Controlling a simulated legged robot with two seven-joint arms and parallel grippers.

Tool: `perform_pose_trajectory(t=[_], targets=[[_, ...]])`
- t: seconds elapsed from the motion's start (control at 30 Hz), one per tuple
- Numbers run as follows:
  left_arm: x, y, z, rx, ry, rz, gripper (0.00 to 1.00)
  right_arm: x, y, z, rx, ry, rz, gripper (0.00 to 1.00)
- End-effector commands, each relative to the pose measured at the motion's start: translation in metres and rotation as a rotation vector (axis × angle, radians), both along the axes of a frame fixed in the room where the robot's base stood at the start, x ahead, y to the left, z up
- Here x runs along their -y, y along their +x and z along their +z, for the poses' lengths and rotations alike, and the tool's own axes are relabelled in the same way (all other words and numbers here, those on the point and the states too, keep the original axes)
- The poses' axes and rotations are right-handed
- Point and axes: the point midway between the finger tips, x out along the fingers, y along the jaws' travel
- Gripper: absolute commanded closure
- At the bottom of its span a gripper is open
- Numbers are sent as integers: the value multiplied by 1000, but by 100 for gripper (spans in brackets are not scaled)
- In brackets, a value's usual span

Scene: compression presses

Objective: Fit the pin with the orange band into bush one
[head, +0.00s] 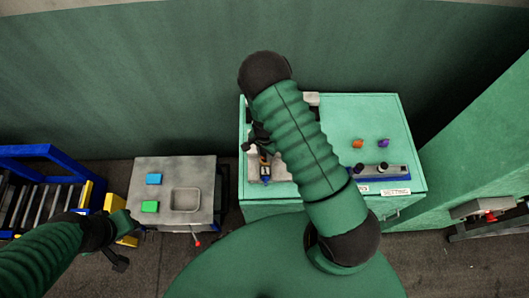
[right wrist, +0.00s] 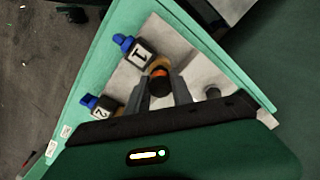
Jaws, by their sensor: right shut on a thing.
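My right gripper (right wrist: 165,84) is shut on a dark pin with an orange band (right wrist: 159,72), seen between its fingers in the right wrist view. The pin is right beside the block labelled 1 (right wrist: 141,53), over or at bush one; I cannot tell whether its end is inside. The block labelled 2 (right wrist: 101,113) lies lower left, with an orange-brown ring beside it. In the head view my right gripper (head: 258,148) is over the left part of the green bench, mostly hidden by my arm. My left gripper (head: 118,246) is by the grey table, its jaw state unclear.
On the green bench (head: 345,115) are an orange piece (head: 357,143), a purple piece (head: 383,143) and a rack (head: 398,171) with dark pins. A grey table (head: 185,166) with blue and green blocks stands left. A roller conveyor (head: 35,195) is at far left.

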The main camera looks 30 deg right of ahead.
Motion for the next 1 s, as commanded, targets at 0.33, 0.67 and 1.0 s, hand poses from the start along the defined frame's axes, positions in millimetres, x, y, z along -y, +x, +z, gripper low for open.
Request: perform_pose_trajectory(t=[0.33, 0.67, 1.0], targets=[[0, 0, -8, 0, 0, 0, 64, 0, 0, -10, 0, 0, 0, 100], [0, 0, -15, 0, 0, 0, 64, 0, 0, -18, 1, -1, 0, 100], [0, 0, -17, 0, 0, 0, 64, 0, 0, -20, 0, 0, 0, 47]])
